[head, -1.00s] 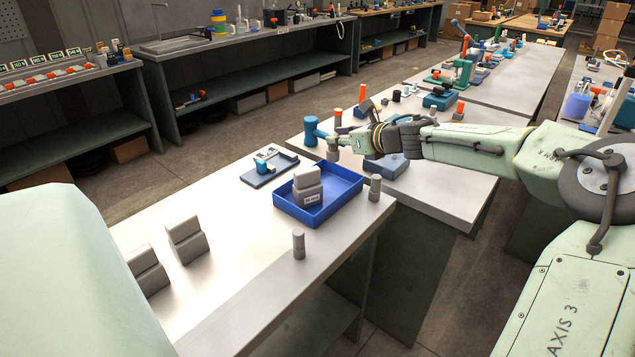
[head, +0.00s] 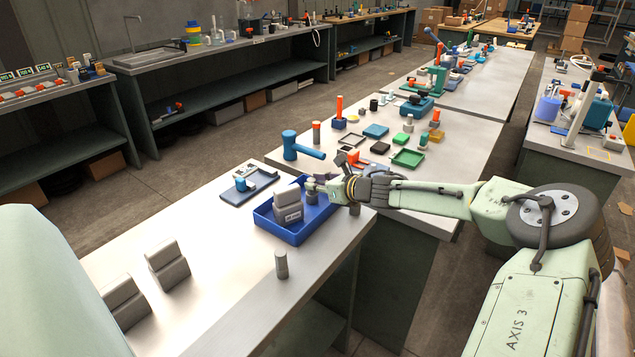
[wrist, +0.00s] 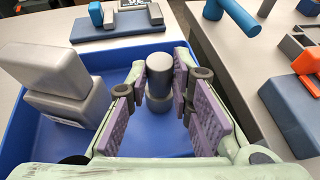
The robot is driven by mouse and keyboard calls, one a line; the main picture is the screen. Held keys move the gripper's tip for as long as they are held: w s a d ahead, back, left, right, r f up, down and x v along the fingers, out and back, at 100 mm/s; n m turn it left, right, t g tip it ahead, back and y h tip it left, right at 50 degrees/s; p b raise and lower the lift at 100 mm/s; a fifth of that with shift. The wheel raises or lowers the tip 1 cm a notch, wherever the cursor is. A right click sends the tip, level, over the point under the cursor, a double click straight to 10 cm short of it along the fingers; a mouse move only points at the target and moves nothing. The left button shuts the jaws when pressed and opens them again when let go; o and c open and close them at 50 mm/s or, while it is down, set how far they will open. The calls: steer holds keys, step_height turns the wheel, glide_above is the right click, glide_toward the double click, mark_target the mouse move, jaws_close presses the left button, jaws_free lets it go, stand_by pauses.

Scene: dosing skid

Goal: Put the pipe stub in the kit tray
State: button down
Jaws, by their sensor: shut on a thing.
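The pipe stub (wrist: 158,82) is a dark grey cylinder with a wider lower part. It stands upright between the purple finger pads of my gripper (wrist: 160,92) in the wrist view. In the head view my gripper (head: 312,188) is above the right part of the blue kit tray (head: 296,236), shut on the stub. The tray also shows in the wrist view (wrist: 40,150), with its floor below and around the stub. I cannot tell whether the stub's bottom touches the floor. A grey two-part block (head: 288,207) sits in the left part of the tray.
Two grey blocks (head: 167,263) stand at left.

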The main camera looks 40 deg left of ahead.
steer(key=c, duration=1.4)
jaws_free()
steer(key=shift+f, duration=0.1)
